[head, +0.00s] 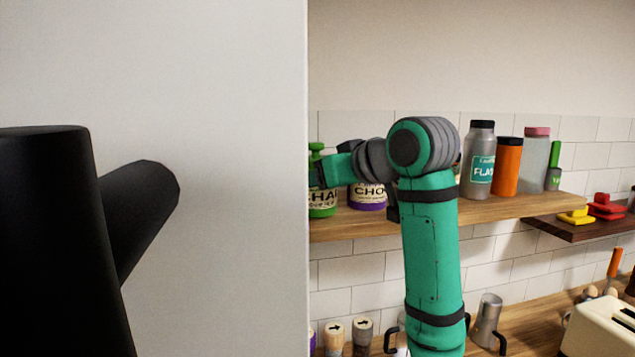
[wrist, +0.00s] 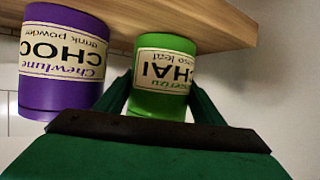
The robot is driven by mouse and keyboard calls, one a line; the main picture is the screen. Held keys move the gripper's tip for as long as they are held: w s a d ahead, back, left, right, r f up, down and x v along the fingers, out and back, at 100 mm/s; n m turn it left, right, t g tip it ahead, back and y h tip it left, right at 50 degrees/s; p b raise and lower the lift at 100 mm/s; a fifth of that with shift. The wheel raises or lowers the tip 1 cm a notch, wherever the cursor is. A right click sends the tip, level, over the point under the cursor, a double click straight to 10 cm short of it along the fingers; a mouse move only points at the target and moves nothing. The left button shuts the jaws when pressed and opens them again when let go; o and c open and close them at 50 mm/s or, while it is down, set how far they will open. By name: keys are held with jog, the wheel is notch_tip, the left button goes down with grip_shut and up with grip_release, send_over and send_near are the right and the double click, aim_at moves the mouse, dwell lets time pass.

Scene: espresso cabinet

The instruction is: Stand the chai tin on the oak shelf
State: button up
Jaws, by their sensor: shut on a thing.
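The green chai tin (head: 322,199) is upright at the left end of the oak shelf (head: 480,208), partly hidden by the pale panel. It also shows in the upside-down wrist view (wrist: 163,72), its base against or very near the shelf (wrist: 225,18); I cannot tell whether it bears on the wood. My gripper (wrist: 160,100) is shut on the tin, one finger on each side. In the head view the tin's upper part is behind my gripper.
A purple choc tin (head: 368,196) stands beside the chai tin, with a small gap in the wrist view (wrist: 62,65). A grey flask (head: 478,160), an orange canister (head: 507,166) and a pink-topped bottle (head: 534,160) stand farther right. A pale panel (head: 230,180) fills the left.

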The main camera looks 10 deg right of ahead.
jog(key=o, duration=1.7)
jog(key=shift+f, duration=0.15)
jog(key=shift+s+d+r, duration=0.1)
jog(key=shift+s+r, duration=0.1)
jog(key=shift+r, duration=0.05)
jog(key=v, duration=1.1)
jog(key=shift+s, duration=0.3)
jog(key=shift+w+d+r, duration=0.1)
jog(key=shift+w, duration=0.05)
